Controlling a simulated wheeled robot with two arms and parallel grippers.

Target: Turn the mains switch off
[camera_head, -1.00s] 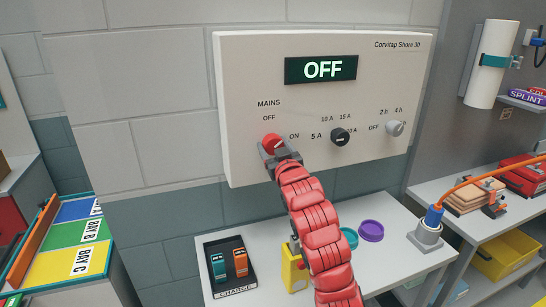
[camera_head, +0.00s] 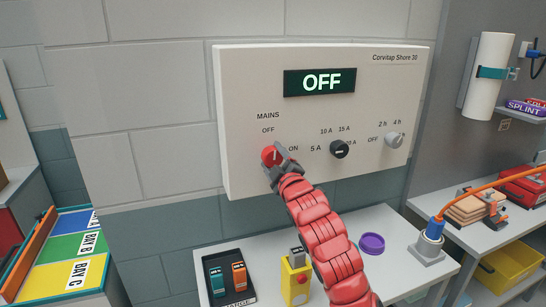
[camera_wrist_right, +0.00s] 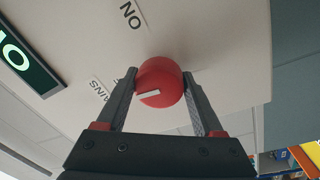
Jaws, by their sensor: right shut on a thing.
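The mains switch is a red round knob (camera_head: 270,156) at the lower left of the pale panel (camera_head: 235,110). OFF is printed above it and ON to its right. My right gripper (camera_head: 275,160) is shut on the knob. In the right wrist view the knob (camera_wrist_right: 162,78) sits between both fingertips, and its white mark points to the left, toward the MAINS lettering side. In the head view the mark looks near upright, toward OFF. The panel's display (camera_head: 320,82) reads OFF. My left gripper is not in view.
A black dial (camera_head: 339,149) and a grey dial (camera_head: 393,140) are to the right on the panel. Below, a table holds a charger tray (camera_head: 246,264), a yellow box (camera_head: 297,281) and a purple ring (camera_head: 372,243). A socket with an orange cable (camera_head: 430,243) stands at right.

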